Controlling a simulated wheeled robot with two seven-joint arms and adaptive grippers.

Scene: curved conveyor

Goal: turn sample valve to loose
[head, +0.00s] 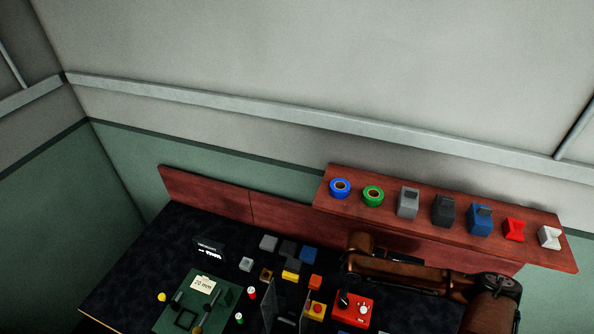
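A red box (352,311) stands on the dark bench near the bottom edge, right of centre. It has a dark knob-like part and pale round marks on top. No label on it is readable, and I cannot tell whether it is the sample valve or which way any valve is turned. My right arm, copper-brown, comes in from the lower right and bends back to the left above the bench, just behind the red box. Its gripper is not clearly distinguishable, so its fingers cannot be read. My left gripper is not in view.
A dark bench (150,262) holds a green board (221,296) with a "20 mm" note and several small coloured blocks. A dark upright panel (285,307) stands left of the red box. A wooden shelf (325,197) behind carries tape rolls and several blocks.

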